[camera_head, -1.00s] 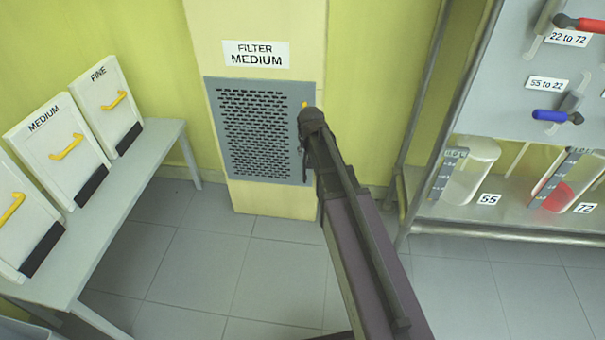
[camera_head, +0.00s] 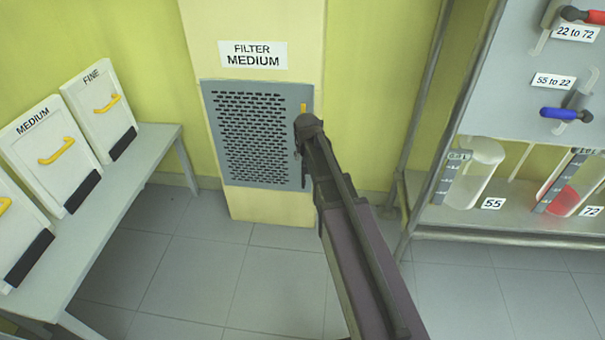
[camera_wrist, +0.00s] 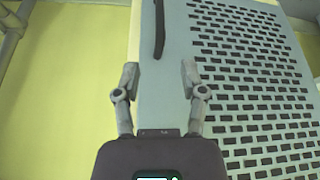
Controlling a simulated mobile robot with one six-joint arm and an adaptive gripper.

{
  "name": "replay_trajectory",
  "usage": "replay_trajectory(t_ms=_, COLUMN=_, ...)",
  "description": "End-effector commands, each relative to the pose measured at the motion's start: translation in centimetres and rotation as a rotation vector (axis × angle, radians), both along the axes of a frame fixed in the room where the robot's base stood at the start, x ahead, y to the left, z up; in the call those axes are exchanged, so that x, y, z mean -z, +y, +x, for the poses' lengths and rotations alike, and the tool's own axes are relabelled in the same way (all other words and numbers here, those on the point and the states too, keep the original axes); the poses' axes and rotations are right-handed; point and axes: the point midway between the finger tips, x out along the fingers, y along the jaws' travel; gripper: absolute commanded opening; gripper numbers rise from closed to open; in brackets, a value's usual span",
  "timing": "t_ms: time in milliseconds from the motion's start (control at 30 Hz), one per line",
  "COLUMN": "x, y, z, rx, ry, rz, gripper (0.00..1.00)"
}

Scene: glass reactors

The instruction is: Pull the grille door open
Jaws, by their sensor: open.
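The grille door (camera_head: 255,135) is a grey-blue panel with rows of dark slots, set in a cream column under the sign "FILTER MEDIUM". It looks closed and flush. A small yellow piece (camera_head: 304,107) shows near its upper right edge. In the wrist view the door (camera_wrist: 245,95) fills the right side, with a dark bar handle (camera_wrist: 159,28) on its plain margin. My gripper (camera_wrist: 160,78) is open and empty in front of this margin. The handle appears beyond the fingertips, roughly in line with the gap between them. In the head view my arm hides the fingers.
A bench (camera_head: 120,190) at left bears white filter panels with yellow handles, including MEDIUM (camera_head: 50,150) and FINE (camera_head: 98,108). At right stands a metal-framed rack (camera_head: 440,215) with containers and red and blue levers. The tiled floor before the door is clear.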

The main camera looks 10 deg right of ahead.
Motion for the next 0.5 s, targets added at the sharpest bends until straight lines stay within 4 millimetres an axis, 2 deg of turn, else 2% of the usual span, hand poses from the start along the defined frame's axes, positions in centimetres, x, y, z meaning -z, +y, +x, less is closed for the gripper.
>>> replay_trajectory(t_ms=500, x=3.9, y=-0.1, z=1.5, rx=-0.001, ry=0.000, rz=0.000, gripper=0.54)
